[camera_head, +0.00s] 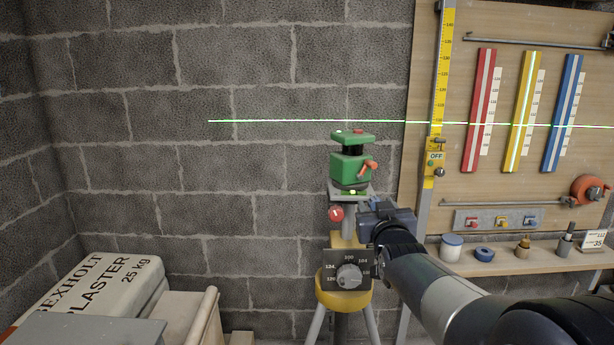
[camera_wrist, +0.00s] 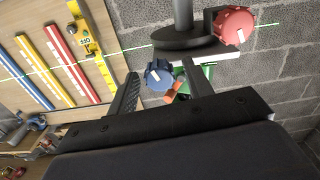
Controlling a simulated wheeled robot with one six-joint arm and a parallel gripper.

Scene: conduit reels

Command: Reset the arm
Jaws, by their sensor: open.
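My arm reaches in from the lower right of the head view, and my gripper (camera_head: 378,216) is beside the tripod's upper post. In the wrist view my gripper (camera_wrist: 160,70) has its two dark fingers apart, with a blue knob (camera_wrist: 158,76) between or just beyond them. I cannot tell whether they touch it. The blue knob is not clear in the head view, where my gripper blocks that spot. A green laser level (camera_head: 350,166) with an orange lever stands on the post's small platform. A red knob (camera_head: 336,213) is at the left of the post; it also shows in the wrist view (camera_wrist: 235,26).
The yellow tripod head (camera_head: 342,290) has a grey dial. A pegboard (camera_head: 510,90) with red, yellow and blue strips and a yellow measuring staff (camera_head: 441,80) is on the right. A shelf (camera_head: 505,261) holds small items. A plaster bag (camera_head: 95,290) lies lower left.

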